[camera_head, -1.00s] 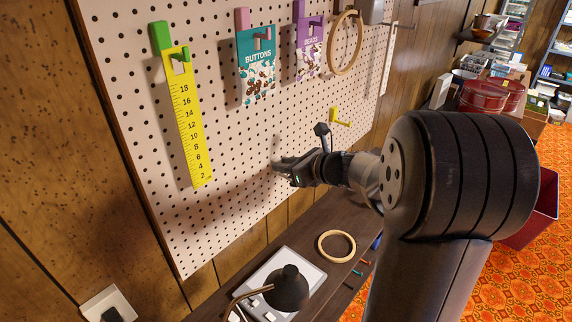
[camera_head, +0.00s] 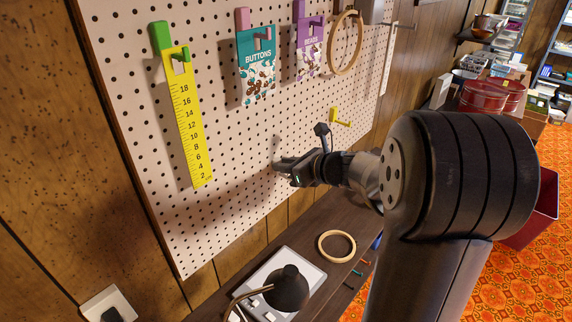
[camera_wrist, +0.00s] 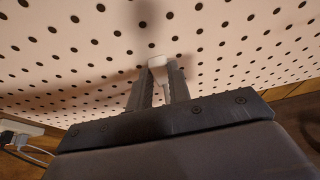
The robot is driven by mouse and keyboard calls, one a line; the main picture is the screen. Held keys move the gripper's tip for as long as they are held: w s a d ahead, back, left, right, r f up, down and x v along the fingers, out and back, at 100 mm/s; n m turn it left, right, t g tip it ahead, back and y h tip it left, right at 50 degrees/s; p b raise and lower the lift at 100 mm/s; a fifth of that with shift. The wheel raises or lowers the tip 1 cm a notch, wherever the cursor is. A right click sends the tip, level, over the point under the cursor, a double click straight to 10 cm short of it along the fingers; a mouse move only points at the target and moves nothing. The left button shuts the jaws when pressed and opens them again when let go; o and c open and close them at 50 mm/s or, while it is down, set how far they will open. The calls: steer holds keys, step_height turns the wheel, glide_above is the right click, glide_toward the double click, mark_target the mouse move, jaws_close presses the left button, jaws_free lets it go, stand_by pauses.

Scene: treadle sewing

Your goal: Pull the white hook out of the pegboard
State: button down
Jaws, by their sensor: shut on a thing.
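The white hook (camera_wrist: 157,61) shows in the wrist view between and just beyond my gripper's fingertips, against the pegboard. My gripper (camera_wrist: 161,72) is shut on it, with one finger on each side. In the head view my gripper (camera_head: 277,166) is at the lower middle of the pegboard (camera_head: 225,135), and a small pale part of the white hook (camera_head: 276,157) shows above the fingertips. Whether the hook's pegs sit in the holes cannot be seen.
A yellow hook (camera_head: 338,118) is on the board to the upper right of my gripper. A yellow ruler (camera_head: 186,120), a buttons packet (camera_head: 257,65) and a beads packet (camera_head: 309,48) hang nearby. Below, a desk holds a wooden hoop (camera_head: 336,246) and a lamp (camera_head: 287,289).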

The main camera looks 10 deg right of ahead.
steer(key=shift+s+d, duration=0.3)
steer(key=shift+s, duration=0.05)
stand_by(0.3)
steer(key=shift+s+d, duration=0.15)
steer(key=shift+s, duration=0.1)
steer(key=shift+s+d, duration=0.3)
steer(key=shift+s, duration=0.1)
stand_by(0.6)
steer(key=shift+s+d, duration=0.75)
steer(key=shift+s, duration=0.3)
steer(key=shift+s+d, duration=0.7)
steer(key=shift+s, duration=0.3)
